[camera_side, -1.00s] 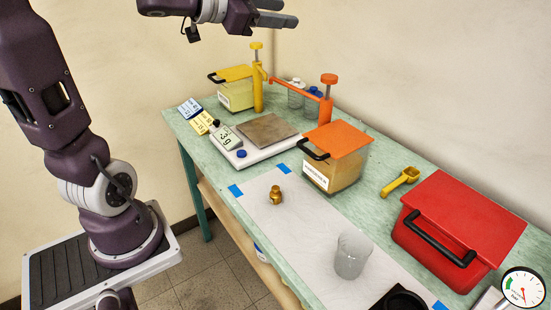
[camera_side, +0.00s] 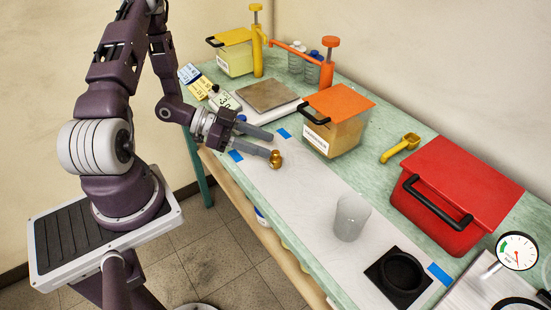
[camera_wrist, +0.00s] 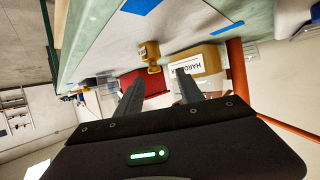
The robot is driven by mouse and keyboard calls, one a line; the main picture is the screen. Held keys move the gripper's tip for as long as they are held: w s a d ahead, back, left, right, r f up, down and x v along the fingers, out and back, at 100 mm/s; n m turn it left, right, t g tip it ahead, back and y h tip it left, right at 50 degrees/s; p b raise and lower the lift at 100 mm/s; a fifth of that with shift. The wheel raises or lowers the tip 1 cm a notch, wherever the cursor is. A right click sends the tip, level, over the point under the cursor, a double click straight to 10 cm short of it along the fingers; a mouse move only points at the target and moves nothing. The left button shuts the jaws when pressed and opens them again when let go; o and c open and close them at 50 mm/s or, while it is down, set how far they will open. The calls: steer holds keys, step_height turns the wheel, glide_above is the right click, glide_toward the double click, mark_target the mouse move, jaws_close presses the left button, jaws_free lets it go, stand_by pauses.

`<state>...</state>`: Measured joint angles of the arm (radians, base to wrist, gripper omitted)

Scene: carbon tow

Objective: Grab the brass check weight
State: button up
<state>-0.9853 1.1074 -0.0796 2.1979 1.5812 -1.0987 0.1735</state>
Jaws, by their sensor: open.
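The brass check weight (camera_side: 276,159) stands upright on the white sheet (camera_side: 306,205) near the front edge of the bench. My gripper (camera_side: 271,144) is low over the sheet, with its two fingers spread and pointing right toward the weight. In the side view the nearer fingertip is right by the weight; I cannot tell whether it touches. In the wrist view the weight (camera_wrist: 150,55) is beyond the fingertips, roughly between the two fingers (camera_wrist: 160,86), and nothing is held.
A bin with an orange lid (camera_side: 339,103) stands behind the weight. The balance (camera_side: 268,96) is behind the gripper. A clear beaker (camera_side: 351,218), a black round holder (camera_side: 400,275) and a red box (camera_side: 458,195) are to the right. The sheet between weight and beaker is clear.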

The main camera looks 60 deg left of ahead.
mark_target(286, 166)
steer(key=x, duration=0.7)
steer(key=shift+s+d+f, duration=0.2)
steer(key=shift+d+f, duration=0.1)
steer(key=shift+f, duration=0.2)
jaws_close()
